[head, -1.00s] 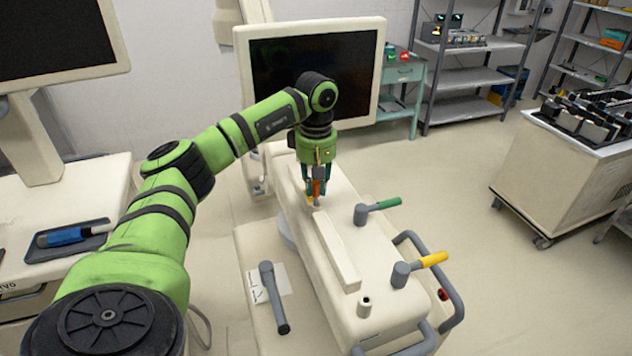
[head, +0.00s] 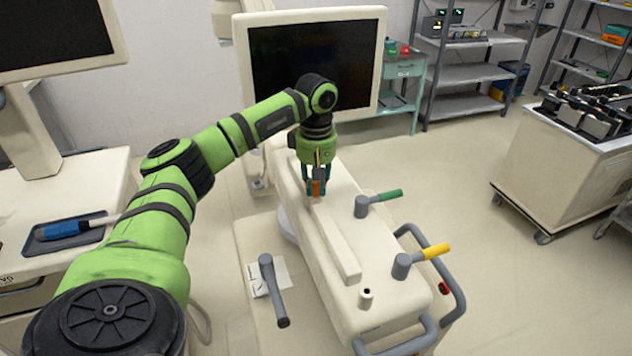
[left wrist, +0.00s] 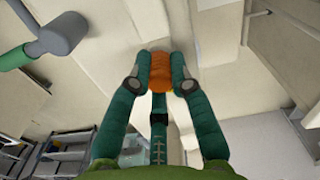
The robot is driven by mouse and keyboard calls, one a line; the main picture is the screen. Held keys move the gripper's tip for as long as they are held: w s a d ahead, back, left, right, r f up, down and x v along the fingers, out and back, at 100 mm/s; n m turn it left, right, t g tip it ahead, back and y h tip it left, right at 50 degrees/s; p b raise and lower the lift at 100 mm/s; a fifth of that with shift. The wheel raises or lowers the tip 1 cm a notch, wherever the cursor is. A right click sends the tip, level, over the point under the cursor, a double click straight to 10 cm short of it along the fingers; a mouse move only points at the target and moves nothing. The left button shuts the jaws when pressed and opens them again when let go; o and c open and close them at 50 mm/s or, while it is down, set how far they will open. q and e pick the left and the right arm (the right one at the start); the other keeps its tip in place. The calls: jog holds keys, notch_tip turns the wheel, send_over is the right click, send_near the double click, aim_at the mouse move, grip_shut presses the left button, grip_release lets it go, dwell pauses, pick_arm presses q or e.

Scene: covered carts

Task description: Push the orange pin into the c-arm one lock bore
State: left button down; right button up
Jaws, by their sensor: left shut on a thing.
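My left gripper (head: 316,190) points down over the far part of the cream cart top (head: 385,270), in front of the dark monitor. It is shut on the orange pin (head: 316,187). In the left wrist view the orange pin (left wrist: 160,72) shows between the two teal fingers (left wrist: 160,85). The pin's lower end is hidden, and its fingertips are close to the cart top. I cannot tell whether the pin is in a bore; no bore shows beneath it. My right gripper is not in view.
A short hollow post (head: 365,297) stands near the front. A grey handle (head: 273,290) is at the left. Open floor lies to the right.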

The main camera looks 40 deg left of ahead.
pick_arm(q)
jog(key=shift+f, duration=0.15)
jog(key=c, duration=1.1)
grip_release()
jog(key=shift+o, duration=0.2)
notch_tip(320, 180, up, 12)
jog(key=shift+f, duration=0.1)
